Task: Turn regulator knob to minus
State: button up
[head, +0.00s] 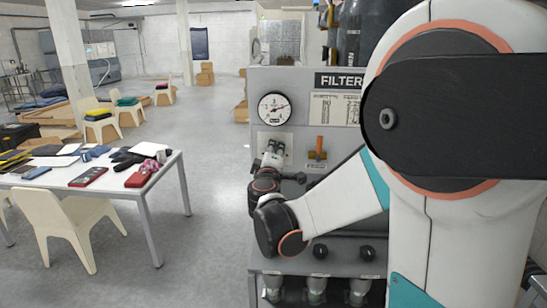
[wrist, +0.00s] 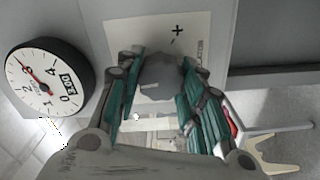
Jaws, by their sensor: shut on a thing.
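The regulator knob (wrist: 168,78) is a grey round knob in front of a pale label plate (wrist: 198,32). The plate shows a plus sign, a minus mark and partly hidden lettering. My gripper (wrist: 163,90) has its green-padded fingers on both sides of the knob and is shut on it. In the head view my gripper (head: 274,152) is at the panel, below the round gauge, and it hides most of the knob there. A white gauge (wrist: 45,82) with a black rim and a needle is at the left of the wrist view; it also shows in the head view (head: 274,108).
An orange-handled lever (head: 319,147) is on the grey panel just right of my gripper. Dark knobs (head: 320,251) and glass-like cups (head: 316,290) are lower on the panel. A table (head: 160,195) with several items and a cream chair (head: 75,225) stand left; the floor between is clear.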

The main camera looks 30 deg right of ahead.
jog(key=n+b, duration=0.1)
jog(key=n, duration=0.5)
jog(key=shift+f, duration=0.15)
jog(key=n+b, duration=0.1)
jog(key=n, duration=0.5)
jog(key=shift+n, duration=0.4)
jog(key=n+b, duration=0.1)
jog(key=n, duration=0.5)
jog(key=shift+s+d+f, duration=0.1)
jog(key=n, duration=0.6)
jog(key=shift+n, duration=0.4)
jog(key=o, duration=1.1)
